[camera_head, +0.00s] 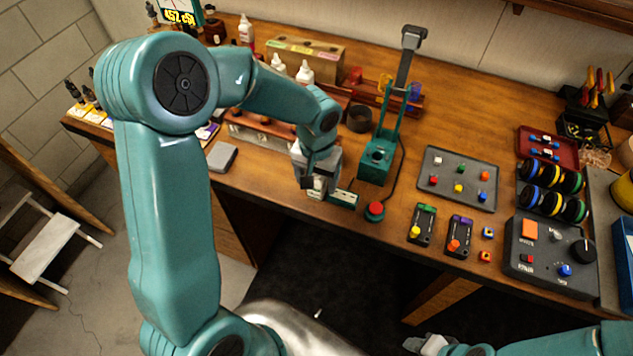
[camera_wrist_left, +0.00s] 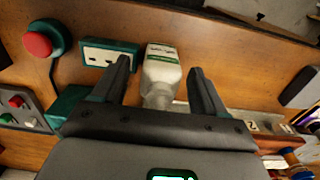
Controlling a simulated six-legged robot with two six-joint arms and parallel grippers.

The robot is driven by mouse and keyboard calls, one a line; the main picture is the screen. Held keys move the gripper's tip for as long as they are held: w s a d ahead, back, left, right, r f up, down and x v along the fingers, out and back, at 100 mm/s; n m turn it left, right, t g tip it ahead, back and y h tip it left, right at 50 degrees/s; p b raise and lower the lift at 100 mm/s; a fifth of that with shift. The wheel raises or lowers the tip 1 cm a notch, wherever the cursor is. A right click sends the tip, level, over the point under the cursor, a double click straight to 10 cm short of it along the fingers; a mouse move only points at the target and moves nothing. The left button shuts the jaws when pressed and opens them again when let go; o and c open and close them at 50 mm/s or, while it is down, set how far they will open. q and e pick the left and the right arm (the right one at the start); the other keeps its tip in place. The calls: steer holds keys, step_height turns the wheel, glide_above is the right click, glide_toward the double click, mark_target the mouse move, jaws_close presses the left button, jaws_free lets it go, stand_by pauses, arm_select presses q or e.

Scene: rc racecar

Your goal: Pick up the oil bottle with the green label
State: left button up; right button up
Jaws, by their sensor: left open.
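The white oil bottle with a green label (camera_wrist_left: 161,70) lies between the two spread fingers of my left gripper (camera_wrist_left: 160,73) in the left wrist view. There is a gap on each side, and the fingers do not visibly touch it.
A green-and-white block (camera_head: 343,198) and a red button (camera_head: 375,210) are close to the right of my left gripper. A green stand (camera_head: 377,155) rises behind. Other white bottles (camera_head: 305,73) stand further back. A grey box (camera_head: 222,157) is to the left.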

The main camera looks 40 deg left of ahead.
arm_select(q)
steer(key=shift+w+a+f, duration=0.1)
steer(key=shift+w, duration=0.05)
steer(key=c, duration=1.1)
steer(key=shift+o, duration=0.2)
